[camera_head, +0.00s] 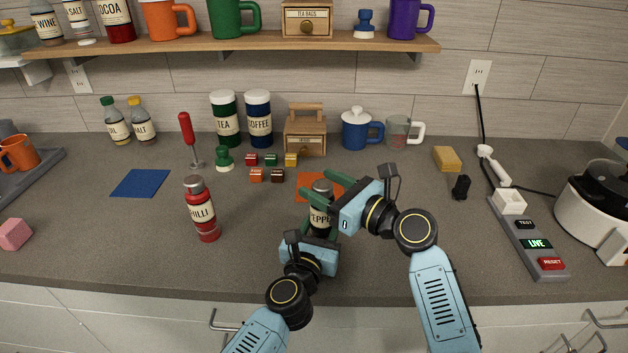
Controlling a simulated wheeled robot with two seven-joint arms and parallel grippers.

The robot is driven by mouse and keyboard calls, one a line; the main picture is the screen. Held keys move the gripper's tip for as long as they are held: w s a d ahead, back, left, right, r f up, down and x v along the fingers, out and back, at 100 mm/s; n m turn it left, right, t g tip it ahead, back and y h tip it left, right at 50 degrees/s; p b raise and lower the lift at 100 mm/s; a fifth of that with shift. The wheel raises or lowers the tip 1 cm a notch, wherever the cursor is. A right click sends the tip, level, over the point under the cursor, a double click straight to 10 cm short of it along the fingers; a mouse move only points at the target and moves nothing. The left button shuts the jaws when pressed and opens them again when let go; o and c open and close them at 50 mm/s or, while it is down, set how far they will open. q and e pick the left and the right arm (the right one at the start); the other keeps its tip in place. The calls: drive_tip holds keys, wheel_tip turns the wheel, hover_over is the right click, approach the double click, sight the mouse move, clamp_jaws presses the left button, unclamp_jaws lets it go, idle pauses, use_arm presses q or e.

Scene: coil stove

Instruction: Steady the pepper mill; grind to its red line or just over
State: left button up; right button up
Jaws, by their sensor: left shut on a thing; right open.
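The pepper mill (319,219) stands upright on the counter, with part of the label "PEPPE" showing and a grey top. My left gripper (318,236) is shut on the lower body of the mill from the front. My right gripper (318,187) is open, with its green fingers on either side of the mill's top. I cannot tell if they touch it. The red line is not visible; my grippers hide much of the mill.
An orange mat (308,181) lies just behind the mill. A red chilli mill (201,210) stands to the left. Small coloured cubes (271,160) and a wooden box (305,139) are behind. A power strip (530,238) lies at right. The counter front between is clear.

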drive_tip(key=shift+x, duration=1.3)
drive_tip(key=shift+c, duration=0.3)
drive_tip(key=c, duration=0.9)
drive_tip(key=shift+c, duration=0.2)
